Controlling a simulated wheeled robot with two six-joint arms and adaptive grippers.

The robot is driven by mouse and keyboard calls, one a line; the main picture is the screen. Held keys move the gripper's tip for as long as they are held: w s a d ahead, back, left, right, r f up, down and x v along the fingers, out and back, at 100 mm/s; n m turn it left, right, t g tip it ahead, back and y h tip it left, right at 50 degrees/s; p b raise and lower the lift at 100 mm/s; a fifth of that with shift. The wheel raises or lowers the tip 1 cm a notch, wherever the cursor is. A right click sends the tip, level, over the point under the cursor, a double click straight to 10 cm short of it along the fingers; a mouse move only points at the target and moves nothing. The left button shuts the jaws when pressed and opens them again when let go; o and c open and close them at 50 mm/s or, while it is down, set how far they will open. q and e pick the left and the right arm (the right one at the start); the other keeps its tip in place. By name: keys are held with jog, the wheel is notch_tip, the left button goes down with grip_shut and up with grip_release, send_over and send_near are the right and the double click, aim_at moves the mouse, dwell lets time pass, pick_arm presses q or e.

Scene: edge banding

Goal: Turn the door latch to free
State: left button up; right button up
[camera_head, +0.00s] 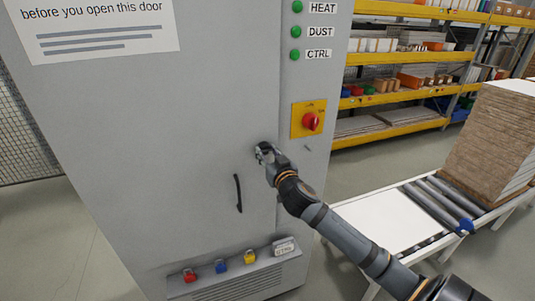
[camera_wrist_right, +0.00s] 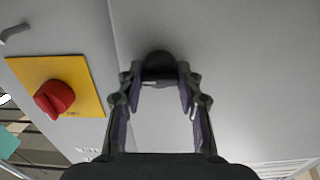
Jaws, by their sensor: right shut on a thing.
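The tall grey cabinet door (camera_head: 200,120) fills the left and middle of the head view. My right gripper (camera_head: 262,151) is against the door's right side, above and right of the black door handle (camera_head: 238,193). In the right wrist view, the gripper's two fingers (camera_wrist_right: 160,80) close on the dark rounded door latch (camera_wrist_right: 158,64), which sits on the grey panel beside the door seam. The gripper largely hides the latch in the head view, so I cannot tell its turn angle. My left gripper is not in view.
A red rotary switch (camera_head: 311,122) on a yellow plate (camera_head: 298,118) sits up and right of my gripper. Red (camera_head: 189,275), blue (camera_head: 221,265) and yellow (camera_head: 250,257) padlocks sit on a low ledge. A roller conveyor (camera_head: 440,200) with stacked boards (camera_head: 490,140) stands at right.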

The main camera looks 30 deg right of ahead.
jog(key=o, duration=1.1)
jog(key=shift+o, duration=0.2)
jog(key=v, duration=0.7)
jog(key=shift+s, duration=0.15)
jog(key=shift+s, duration=0.15)
jog(key=shift+f, duration=0.1)
